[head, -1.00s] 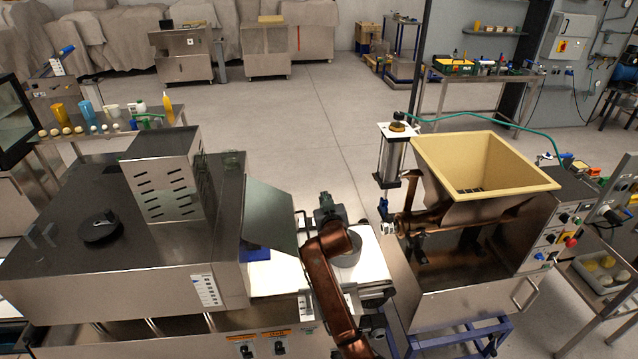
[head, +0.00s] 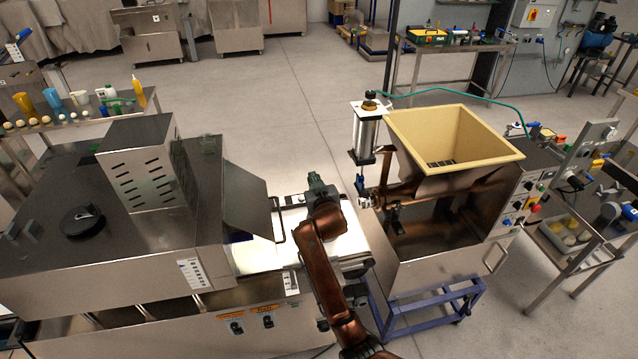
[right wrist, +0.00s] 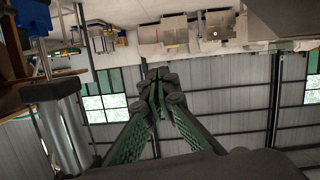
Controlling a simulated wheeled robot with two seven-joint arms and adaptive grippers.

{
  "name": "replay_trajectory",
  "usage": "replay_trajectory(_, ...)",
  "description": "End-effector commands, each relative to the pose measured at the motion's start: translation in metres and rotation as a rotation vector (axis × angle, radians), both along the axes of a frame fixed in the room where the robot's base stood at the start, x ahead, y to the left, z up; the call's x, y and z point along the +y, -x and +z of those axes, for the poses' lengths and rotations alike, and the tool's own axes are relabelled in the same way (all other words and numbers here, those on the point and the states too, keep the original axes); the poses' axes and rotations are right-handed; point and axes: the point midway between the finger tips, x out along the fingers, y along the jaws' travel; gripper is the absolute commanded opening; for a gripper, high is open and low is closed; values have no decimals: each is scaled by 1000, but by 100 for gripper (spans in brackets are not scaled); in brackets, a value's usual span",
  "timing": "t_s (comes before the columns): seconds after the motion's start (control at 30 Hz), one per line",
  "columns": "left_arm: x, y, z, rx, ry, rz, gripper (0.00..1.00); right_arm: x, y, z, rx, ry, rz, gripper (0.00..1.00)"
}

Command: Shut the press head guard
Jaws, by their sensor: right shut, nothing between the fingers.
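The press head guard appears to be the grey metal flap (head: 246,200) on the right side of the left-hand dough machine (head: 95,245). It slants outward over a white work surface (head: 254,257), with a thin bar handle (head: 277,220) at its outer edge. My right gripper (head: 316,181) is to the right of the handle, apart from it, over the machine's end. It is shut and empty; its green fingers meet in the right wrist view (right wrist: 160,92). The guard cannot be made out in the wrist view. My left gripper is not in view.
A second machine with a cream hopper (head: 455,138) and an upright cylinder (head: 367,135) stands right of my right arm. A side table (head: 85,128) with bottles and dough balls is at the left. Open floor (head: 285,110) lies behind the machines.

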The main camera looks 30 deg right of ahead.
Motion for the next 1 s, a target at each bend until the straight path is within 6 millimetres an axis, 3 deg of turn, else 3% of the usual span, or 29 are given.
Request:
replay_trajectory(0.1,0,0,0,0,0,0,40,2,22,4,-1,-1,0,0)
replay_trajectory(0.3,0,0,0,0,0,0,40,4,42,9,0,0,0,0)
replay_trajectory(1.0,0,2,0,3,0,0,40,4,46,10,0,0,0,0)
